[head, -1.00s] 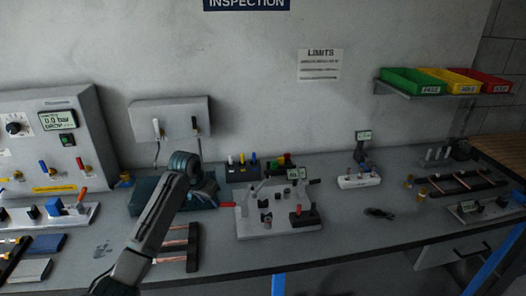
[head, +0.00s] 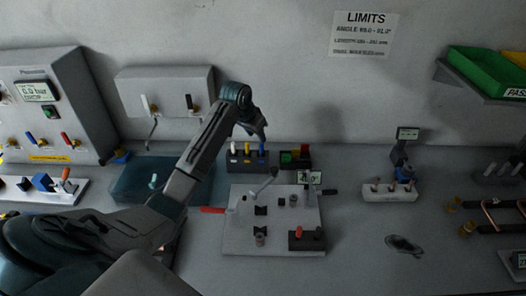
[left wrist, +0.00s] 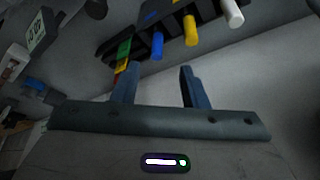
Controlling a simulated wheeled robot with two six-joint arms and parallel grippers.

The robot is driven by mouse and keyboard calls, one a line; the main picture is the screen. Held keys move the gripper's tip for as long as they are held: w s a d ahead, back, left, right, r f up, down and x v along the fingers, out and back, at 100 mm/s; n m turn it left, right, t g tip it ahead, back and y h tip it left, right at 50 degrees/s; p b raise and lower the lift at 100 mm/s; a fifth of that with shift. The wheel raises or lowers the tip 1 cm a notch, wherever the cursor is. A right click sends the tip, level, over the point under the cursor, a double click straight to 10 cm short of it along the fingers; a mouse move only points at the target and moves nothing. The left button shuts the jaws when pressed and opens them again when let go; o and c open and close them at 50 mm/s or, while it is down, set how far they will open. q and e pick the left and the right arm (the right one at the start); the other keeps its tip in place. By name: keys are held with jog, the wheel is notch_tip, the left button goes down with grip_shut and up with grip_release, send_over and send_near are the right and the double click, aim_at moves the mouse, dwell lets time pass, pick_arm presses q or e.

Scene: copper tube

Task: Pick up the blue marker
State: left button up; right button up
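The blue marker (head: 262,147) stands upright in a dark holder (head: 247,166) beside a yellow marker (head: 247,149) and a white marker (head: 233,148). My left gripper (head: 258,131) hangs just above the blue marker in the head view, pointing down. In the left wrist view its fingers (left wrist: 159,80) are spread apart with nothing between them. The blue marker (left wrist: 157,46) there lies beyond the fingertips, between their lines. The yellow marker (left wrist: 191,30) and white marker (left wrist: 232,12) are to its right. My right gripper is not in view.
A block with red and green parts (head: 296,158) stands right of the holder. A white fixture plate (head: 240,238) with a lever lies in front. The wall is close behind.

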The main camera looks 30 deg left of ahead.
aim_at(262, 145)
pick_arm(q)
jog(key=p+x, duration=0.1)
jog(key=x, duration=0.1)
jog(key=p+x, duration=0.1)
jog(key=x, duration=0.1)
jog(key=shift+w+d+p, duration=0.1)
jog(key=shift+d+p, duration=0.15)
jog(key=shift+p, duration=0.15)
jog(key=shift+p+x, duration=0.4)
jog(key=shift+x, duration=0.7)
jog(key=shift+f, duration=0.5)
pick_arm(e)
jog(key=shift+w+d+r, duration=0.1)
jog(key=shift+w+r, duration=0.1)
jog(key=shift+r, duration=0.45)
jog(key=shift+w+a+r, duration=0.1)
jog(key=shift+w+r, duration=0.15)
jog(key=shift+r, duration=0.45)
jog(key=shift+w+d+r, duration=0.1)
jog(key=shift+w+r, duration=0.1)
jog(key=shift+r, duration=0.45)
pick_arm(q)
jog(key=shift+r, duration=0.1)
grip_shut()
